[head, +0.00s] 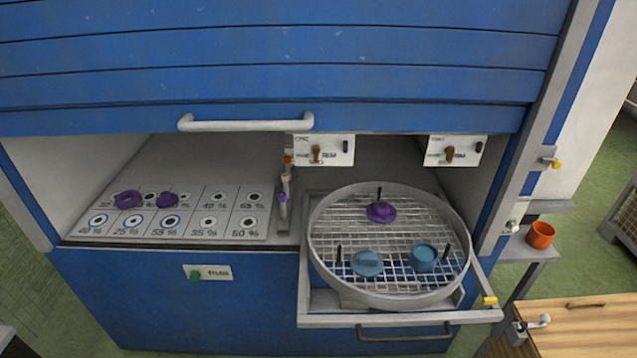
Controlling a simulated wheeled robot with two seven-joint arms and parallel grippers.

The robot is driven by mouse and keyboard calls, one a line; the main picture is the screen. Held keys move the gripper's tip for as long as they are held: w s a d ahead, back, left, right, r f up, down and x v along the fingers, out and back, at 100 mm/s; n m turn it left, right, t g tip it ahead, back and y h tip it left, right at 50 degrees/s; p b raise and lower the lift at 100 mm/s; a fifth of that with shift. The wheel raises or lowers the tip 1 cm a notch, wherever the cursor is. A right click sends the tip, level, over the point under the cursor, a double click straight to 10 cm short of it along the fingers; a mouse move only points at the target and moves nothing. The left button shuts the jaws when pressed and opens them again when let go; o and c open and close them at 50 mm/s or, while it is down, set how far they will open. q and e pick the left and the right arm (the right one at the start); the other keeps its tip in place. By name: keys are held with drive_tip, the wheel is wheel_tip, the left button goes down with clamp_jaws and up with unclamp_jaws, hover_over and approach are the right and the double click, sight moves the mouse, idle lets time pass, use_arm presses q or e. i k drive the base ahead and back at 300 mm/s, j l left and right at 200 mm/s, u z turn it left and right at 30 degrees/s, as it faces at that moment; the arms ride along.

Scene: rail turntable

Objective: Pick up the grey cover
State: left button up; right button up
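I cannot make out a separate grey cover in the head view. A round grey ring with a wire mesh floor (319,243) sits on a pulled-out drawer (330,309) in the blue cabinet. On the mesh are a purple knobbed piece (381,211), a flat blue knobbed piece (367,264) and a blue cup-like piece (423,257). Several short black posts stand up at the mesh. Neither of my grippers is in view.
A partly raised blue shutter with a white handle (246,123) hangs over the opening. A panel of labelled holes (190,210) with two purple rings lies left. An orange cup (540,235) stands on a side shelf. A wooden surface (585,328) is at lower right.

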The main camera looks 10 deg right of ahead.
sight(366, 264)
drive_tip(key=z, duration=0.8)
